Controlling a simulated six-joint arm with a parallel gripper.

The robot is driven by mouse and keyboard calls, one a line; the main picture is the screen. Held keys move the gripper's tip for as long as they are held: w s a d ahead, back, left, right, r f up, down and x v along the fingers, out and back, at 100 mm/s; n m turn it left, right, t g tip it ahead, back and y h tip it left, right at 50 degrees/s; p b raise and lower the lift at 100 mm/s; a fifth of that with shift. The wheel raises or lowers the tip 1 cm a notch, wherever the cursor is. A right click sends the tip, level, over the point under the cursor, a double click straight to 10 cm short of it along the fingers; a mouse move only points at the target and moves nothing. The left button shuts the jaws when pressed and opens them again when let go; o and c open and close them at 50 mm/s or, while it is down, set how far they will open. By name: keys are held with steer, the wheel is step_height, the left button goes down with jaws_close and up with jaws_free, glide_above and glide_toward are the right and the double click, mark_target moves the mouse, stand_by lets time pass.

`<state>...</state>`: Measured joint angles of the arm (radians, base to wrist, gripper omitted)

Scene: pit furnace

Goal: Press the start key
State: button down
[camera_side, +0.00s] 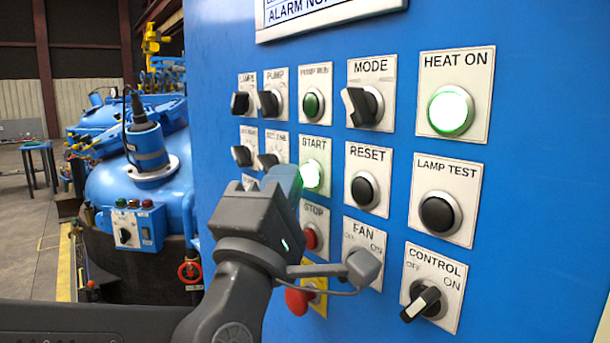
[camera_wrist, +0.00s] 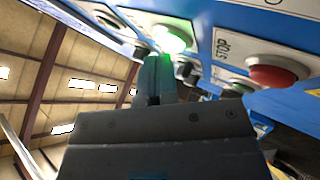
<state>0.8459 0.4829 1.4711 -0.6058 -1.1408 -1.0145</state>
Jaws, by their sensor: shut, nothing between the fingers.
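The start key (camera_side: 311,174) is a round button lit green on a white plate marked START, on the blue panel (camera_side: 530,200). In the wrist view it is a bright green-white glow (camera_wrist: 170,40) just beyond my fingertips. My gripper (camera_side: 287,179) is shut and empty, its fingers pointing at the panel. The fingertips are at the left side of the start key and look very close to it. I cannot tell whether they touch it. In the wrist view the shut fingers (camera_wrist: 158,72) catch green light.
Below is the red stop button (camera_side: 310,237), with a red mushroom button (camera_side: 298,300) under it. The black reset button (camera_side: 365,190) is to the right. The lit heat-on lamp (camera_side: 451,109) is at upper right. The fan switch (camera_side: 362,264) is near my wrist.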

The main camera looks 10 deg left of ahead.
stand_by(0.5)
steer(key=shift+s+a, duration=0.5)
steer(key=shift+a, duration=0.1)
steer(key=s+a, duration=0.3)
steer(key=shift+s+a, duration=0.15)
steer(key=shift+s, duration=0.1)
stand_by(1.0)
